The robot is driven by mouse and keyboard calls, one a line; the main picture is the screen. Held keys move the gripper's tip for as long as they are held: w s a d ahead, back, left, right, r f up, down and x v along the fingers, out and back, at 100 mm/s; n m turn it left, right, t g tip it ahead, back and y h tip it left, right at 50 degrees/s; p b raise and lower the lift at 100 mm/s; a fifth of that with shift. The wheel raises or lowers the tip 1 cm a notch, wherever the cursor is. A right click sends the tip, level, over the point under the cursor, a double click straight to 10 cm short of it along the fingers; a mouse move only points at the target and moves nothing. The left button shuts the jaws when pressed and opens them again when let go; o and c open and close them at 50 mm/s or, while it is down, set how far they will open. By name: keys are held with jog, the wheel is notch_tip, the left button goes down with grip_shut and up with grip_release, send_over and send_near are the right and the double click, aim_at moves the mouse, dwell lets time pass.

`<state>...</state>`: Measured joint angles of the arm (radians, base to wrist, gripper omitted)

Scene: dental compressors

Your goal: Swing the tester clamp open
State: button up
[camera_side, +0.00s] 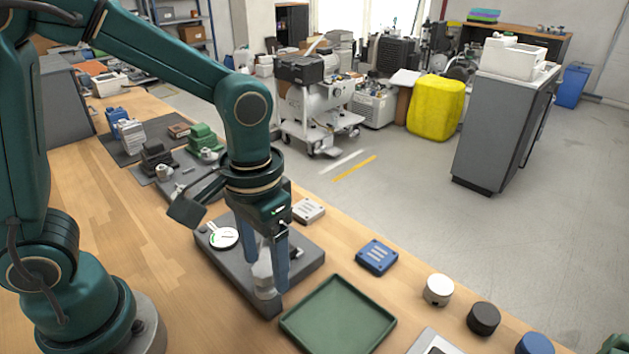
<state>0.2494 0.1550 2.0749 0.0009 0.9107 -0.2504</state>
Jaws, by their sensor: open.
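The tester is a dark grey base block (238,277) on the wooden bench, with a round white dial gauge (222,237) on its left part. A pale grey upright part (263,274), which looks like the clamp, stands near the block's front right. My gripper (266,272) points down over the block with its blue fingers apart. The pale part shows between and behind the fingers; I cannot tell whether they touch it. The fingers and my wrist hide much of the clamp, so its position is unclear.
A green tray (338,347) lies just right of the tester. A light grey block (308,210) and a blue block (377,257) lie behind it. White (439,290) and black (483,319) round parts stand along the right edge. Bare bench (130,215) lies to the left.

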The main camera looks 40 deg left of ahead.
grip_shut()
jog(key=shift+a, duration=0.1)
dwell(1.2)
